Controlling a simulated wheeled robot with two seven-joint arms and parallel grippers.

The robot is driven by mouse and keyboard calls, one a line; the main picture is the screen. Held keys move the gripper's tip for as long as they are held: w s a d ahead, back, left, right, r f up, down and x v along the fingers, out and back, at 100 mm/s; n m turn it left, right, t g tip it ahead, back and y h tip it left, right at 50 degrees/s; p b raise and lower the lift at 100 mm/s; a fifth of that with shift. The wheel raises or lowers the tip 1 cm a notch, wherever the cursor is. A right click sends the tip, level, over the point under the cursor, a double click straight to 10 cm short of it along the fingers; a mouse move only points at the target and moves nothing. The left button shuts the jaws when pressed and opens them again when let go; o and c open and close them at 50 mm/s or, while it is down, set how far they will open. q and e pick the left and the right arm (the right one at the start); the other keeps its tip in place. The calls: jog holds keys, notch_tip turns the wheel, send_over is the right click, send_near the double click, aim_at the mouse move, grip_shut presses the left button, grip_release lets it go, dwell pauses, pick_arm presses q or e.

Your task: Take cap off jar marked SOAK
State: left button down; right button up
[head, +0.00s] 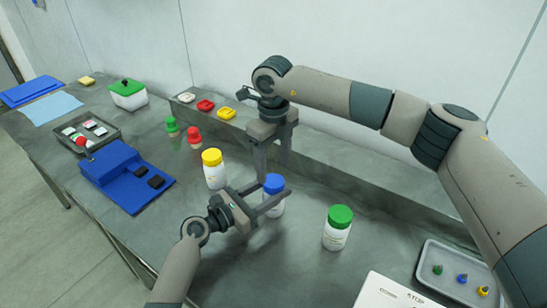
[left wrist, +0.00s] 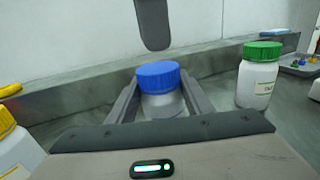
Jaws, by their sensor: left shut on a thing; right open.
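A white jar with a blue cap (head: 273,183) stands on the bench, and it also shows in the left wrist view (left wrist: 158,78). My left gripper (head: 268,197) is shut on this jar's body, one finger on each side, below the cap. Its label is hidden, so I cannot read a SOAK mark. My right gripper (head: 274,158) points down, open and empty, above and just behind the blue cap. One of its fingers shows over the cap in the left wrist view (left wrist: 152,25). A yellow-capped jar (head: 214,172) and a green-capped jar (head: 338,232) stand on either side, their labels unreadable.
Small green and red bottles (head: 193,137) stand farther back left. A blue stand (head: 118,178) and grey tray (head: 105,122) are left. Another tray (head: 428,262) and a white panel (head: 375,292) are at right.

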aim_at(274, 180)
notch_tip(274, 180, up, 2)
jog(key=m, duration=0.3)
jog(key=shift+m, duration=0.4)
jog(key=r+m, duration=0.1)
jog(key=m, duration=0.2)
jog(key=shift+r+m, duration=0.3)
jog(key=shift+r, duration=0.1)
jog(key=shift+f, duration=0.1)
jog(key=shift+f, duration=3.95)
jog(key=shift+c, duration=0.7)
jog(key=c, duration=0.9)
jog(key=n, duration=0.4)
jog(key=shift+n, duration=0.3)
jog(key=shift+c, duration=0.2)
jog(key=n, duration=0.5)
jog(key=shift+n, duration=0.4)
